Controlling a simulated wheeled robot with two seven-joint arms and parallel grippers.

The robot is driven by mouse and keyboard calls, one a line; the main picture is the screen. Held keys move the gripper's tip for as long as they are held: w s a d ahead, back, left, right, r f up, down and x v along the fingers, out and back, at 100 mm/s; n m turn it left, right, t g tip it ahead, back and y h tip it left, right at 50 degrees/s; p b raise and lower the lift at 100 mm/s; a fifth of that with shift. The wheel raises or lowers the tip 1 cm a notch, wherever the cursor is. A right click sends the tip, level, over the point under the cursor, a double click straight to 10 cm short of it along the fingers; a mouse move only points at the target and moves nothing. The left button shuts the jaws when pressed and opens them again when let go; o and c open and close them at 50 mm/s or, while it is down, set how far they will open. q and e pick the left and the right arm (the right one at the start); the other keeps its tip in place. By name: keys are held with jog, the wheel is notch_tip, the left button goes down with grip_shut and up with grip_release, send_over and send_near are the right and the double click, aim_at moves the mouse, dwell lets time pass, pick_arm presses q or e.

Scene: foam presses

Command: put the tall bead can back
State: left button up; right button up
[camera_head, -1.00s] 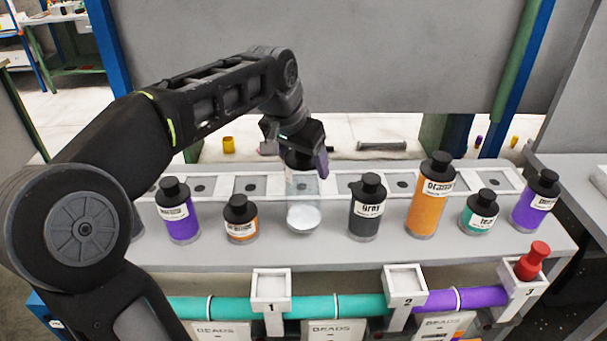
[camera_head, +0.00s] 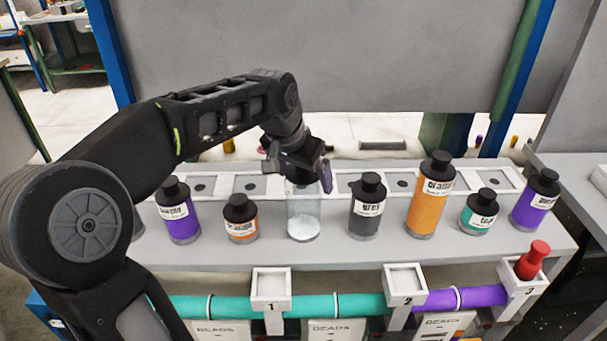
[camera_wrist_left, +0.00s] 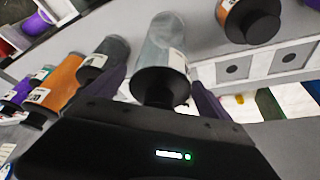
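The tall bead can (camera_head: 304,212) is clear-walled with white beads at the bottom. It stands upright in the row of cans in the head view, its top hidden by my left gripper (camera_head: 307,176). My right gripper is not in view.
A small orange can (camera_head: 240,222) stands left of it and a grey can (camera_head: 366,212) right, both close. A tall orange can (camera_head: 427,205), teal can (camera_head: 478,215) and purple cans (camera_head: 533,205) share the bench. A white rack (camera_head: 420,172) with square sockets runs behind.

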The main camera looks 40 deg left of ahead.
pick_arm(q)
jog(key=v, duration=1.2)
jog(key=shift+r, duration=0.25)
jog(key=shift+f, duration=0.1)
